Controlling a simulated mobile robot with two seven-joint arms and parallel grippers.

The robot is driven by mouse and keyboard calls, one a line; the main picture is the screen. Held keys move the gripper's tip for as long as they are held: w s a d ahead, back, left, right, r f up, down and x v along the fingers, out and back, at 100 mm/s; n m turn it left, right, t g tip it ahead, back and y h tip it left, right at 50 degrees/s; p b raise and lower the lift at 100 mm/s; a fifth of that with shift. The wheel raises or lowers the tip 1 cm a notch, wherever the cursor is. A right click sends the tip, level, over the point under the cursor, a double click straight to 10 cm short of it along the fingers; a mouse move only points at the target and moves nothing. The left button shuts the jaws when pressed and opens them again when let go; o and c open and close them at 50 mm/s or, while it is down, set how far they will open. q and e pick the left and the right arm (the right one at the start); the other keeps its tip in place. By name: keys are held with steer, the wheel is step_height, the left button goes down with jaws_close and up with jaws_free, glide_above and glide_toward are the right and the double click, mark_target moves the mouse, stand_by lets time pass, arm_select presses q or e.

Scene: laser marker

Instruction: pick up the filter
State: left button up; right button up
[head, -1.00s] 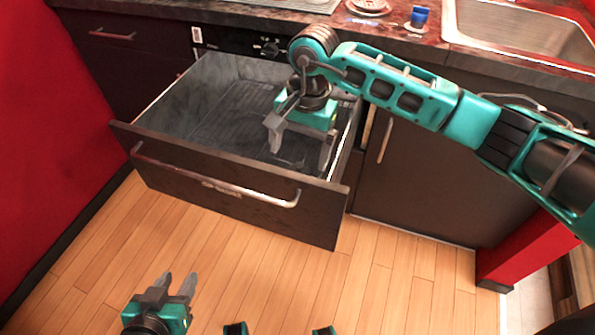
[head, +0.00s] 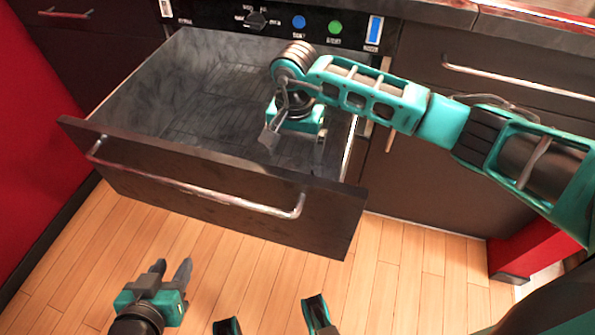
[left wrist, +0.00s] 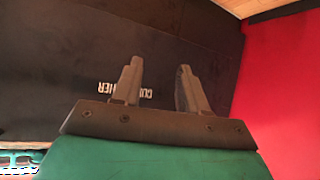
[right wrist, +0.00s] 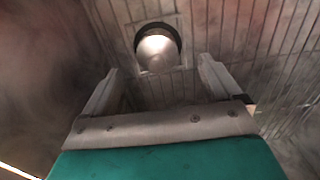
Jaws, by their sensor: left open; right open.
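In the right wrist view a round, shiny metal piece with a dark rim (right wrist: 157,48), which looks like the filter, sits on the slatted drawer floor. It lies beyond my open fingertips, roughly midway between them and apart from both. My right gripper (head: 296,145) is open and empty, pointing down inside the open drawer (head: 215,192) near its right side. In the head view I cannot make out the filter; my right arm and gripper may hide it. My left gripper (head: 170,266) is open and empty, low in front of the drawer, over the floor.
The drawer's front panel with its metal handle (head: 195,186) and its side walls surround my right gripper. A control panel with a blue button (head: 299,22) and a green button (head: 335,27) is behind. A red wall (head: 30,140) is at the left. The wooden floor in front is clear.

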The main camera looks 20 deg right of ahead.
mark_target(298, 159)
steer(key=f, duration=0.1)
steer(key=f+b, duration=0.1)
steer(key=f, duration=0.3)
steer(key=shift+d+f, duration=0.15)
steer(key=shift+d, duration=0.1)
steer(key=c, duration=1.2)
steer(key=shift+o, duration=0.2)
